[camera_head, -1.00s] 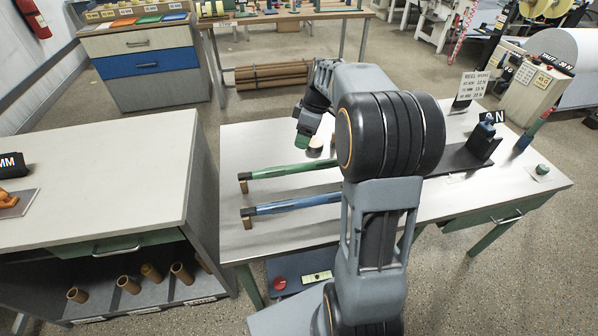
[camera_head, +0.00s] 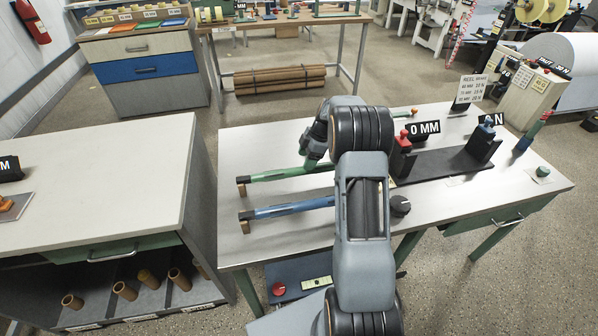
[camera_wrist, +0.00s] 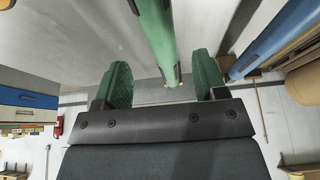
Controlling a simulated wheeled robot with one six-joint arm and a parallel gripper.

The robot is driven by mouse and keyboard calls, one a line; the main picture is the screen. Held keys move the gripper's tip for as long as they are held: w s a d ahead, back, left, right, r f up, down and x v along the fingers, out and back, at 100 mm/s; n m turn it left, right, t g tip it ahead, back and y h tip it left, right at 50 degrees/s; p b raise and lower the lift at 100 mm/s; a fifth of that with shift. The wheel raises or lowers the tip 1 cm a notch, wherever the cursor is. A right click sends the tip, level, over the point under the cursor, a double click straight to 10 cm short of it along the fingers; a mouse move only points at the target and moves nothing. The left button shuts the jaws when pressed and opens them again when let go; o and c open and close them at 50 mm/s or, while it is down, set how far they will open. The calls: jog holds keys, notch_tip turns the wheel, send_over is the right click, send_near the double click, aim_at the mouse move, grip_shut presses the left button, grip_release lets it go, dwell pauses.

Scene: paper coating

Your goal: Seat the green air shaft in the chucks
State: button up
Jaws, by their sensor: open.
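The green air shaft (camera_head: 282,174) lies near the left of the table, its left end on a small brown rest (camera_head: 241,188); my arm hides its right end. My gripper (camera_head: 309,162) is just over the shaft. In the wrist view my gripper (camera_wrist: 164,82) is open, its green-padded fingers on either side of the line of the green shaft (camera_wrist: 156,35); I see no finger closed on it. Two chucks, a red-topped one (camera_head: 403,158) and a blue-topped one (camera_head: 484,145), stand on a dark base plate (camera_head: 440,167) with nothing between them.
A blue shaft (camera_head: 290,208) lies parallel, nearer the front edge. A black knob (camera_head: 400,205) sits below the chucks. A green button (camera_head: 543,171) and a post (camera_head: 527,138) stand at the right. The bare table (camera_head: 285,245) is clear in front.

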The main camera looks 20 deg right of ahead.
aim_at(300, 168)
jog(key=shift+p+x, duration=0.45)
jog(key=shift+x, duration=2.35)
jog(key=shift+a, duration=0.1)
jog(key=shift+r, duration=0.1)
grip_shut()
